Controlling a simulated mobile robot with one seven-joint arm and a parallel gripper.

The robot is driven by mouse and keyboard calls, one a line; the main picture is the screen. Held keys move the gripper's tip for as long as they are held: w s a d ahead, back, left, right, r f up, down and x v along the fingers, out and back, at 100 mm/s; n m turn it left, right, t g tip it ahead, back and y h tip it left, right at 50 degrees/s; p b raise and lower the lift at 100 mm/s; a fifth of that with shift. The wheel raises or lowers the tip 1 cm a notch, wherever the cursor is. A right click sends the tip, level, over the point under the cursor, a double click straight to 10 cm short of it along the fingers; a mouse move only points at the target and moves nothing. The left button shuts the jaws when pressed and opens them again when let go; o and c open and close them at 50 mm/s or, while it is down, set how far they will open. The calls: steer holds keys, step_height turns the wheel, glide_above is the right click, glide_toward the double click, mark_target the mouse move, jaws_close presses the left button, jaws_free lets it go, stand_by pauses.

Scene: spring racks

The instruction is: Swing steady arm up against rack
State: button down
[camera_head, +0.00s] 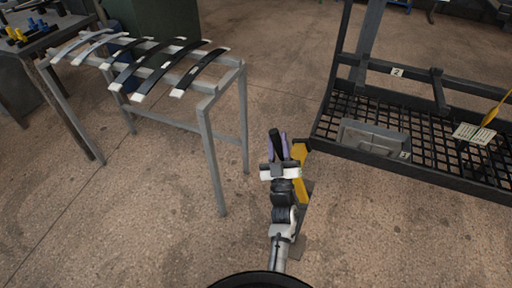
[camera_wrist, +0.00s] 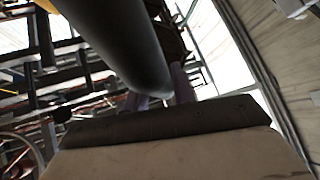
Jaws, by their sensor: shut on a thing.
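The steady arm shows as a yellow bar (camera_head: 301,172) hanging down beside the near left corner of the black rack (camera_head: 365,166). It is partly hidden by my arm. My gripper (camera_head: 279,148), with purple fingers, is shut on a black rounded grip that I take to be part of the steady arm. In the wrist view, this dark grip (camera_wrist: 125,45) runs down between the fingertips (camera_wrist: 160,98), with a bit of yellow at the top left. Where the grip joins the yellow bar is hidden.
A grey stand (camera_head: 207,105) holding several curved dark leaf springs is at the left. A grey tray (camera_head: 373,139) sits on the rack's mesh. A yellow piece (camera_head: 496,108) and a paper card (camera_head: 474,133) are at the rack's right. Floor between stand and rack is clear.

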steer(key=s+d+r+m+t+h+b, duration=0.1)
steer(key=s+d+r+m+h+b, duration=0.1)
steer(key=d+m+h, duration=0.6)
steer(key=shift+s+d+r+m+h+b, duration=0.15)
steer(key=shift+s+d+m+h+b, duration=0.15)
steer(key=shift+s+d+m, duration=0.75)
steer(key=shift+w+d+n, duration=0.1)
steer(key=shift+d+n, duration=0.25)
steer(key=shift+d, duration=0.05)
steer(key=c, duration=1.2)
jaws_free()
steer(key=shift+d, duration=0.1)
steer(key=shift+o, duration=0.2)
steer(key=shift+a+f, duration=0.2)
